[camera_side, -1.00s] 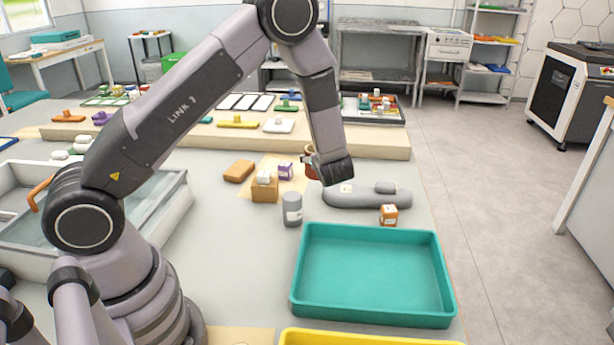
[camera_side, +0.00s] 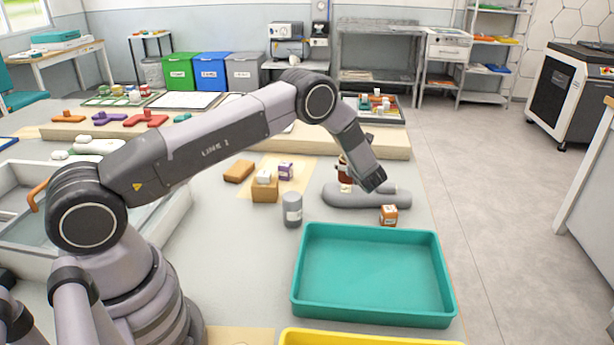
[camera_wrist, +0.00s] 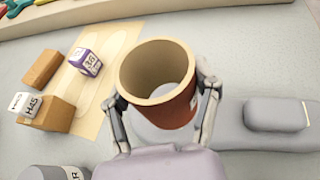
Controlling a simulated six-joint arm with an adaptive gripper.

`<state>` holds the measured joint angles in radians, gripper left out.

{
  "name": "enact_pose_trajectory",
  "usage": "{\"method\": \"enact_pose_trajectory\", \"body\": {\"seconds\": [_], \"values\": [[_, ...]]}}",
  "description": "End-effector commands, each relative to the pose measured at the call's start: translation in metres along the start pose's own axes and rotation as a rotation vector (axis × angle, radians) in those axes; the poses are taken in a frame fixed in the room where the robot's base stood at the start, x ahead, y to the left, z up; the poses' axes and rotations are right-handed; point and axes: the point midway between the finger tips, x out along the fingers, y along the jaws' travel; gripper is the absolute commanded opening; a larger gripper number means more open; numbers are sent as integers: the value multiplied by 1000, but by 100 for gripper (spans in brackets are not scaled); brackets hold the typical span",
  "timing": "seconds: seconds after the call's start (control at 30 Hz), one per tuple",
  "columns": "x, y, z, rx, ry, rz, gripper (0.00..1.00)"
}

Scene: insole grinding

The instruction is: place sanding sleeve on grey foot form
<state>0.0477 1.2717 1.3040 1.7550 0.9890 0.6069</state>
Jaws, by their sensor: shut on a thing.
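The sanding sleeve (camera_wrist: 178,106) is a short, hollow reddish-brown tube with a tan inner wall. In the wrist view my gripper (camera_wrist: 163,95) has one finger on each side of it and is shut on it. In the side view the sleeve (camera_side: 343,168) shows partly behind my wrist, at the left part of the grey foot form (camera_side: 392,197). The foot form lies flat and also shows at right in the wrist view (camera_wrist: 240,131). Grey shows through the sleeve's lower opening. I cannot tell whether the sleeve touches the form or is around it.
A small orange box (camera_side: 389,214) stands just in front of the form. A grey cylinder (camera_side: 292,209), a cardboard box (camera_side: 265,192) and an orange-brown block (camera_side: 239,171) stand left. A teal tray (camera_side: 445,285) is in front. A wooden ledge (camera_side: 395,143) runs behind.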

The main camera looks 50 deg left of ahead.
Motion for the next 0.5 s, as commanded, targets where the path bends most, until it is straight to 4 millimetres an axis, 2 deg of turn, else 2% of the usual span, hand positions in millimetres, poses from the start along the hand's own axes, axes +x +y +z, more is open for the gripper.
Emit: {"method": "enact_pose_trajectory", "body": {"seconds": [0.2, 0.5], "values": [[12, 0, -28, 1, 1, 1, 34], [13, 0, -30, 0, 1, 1, 34]]}}
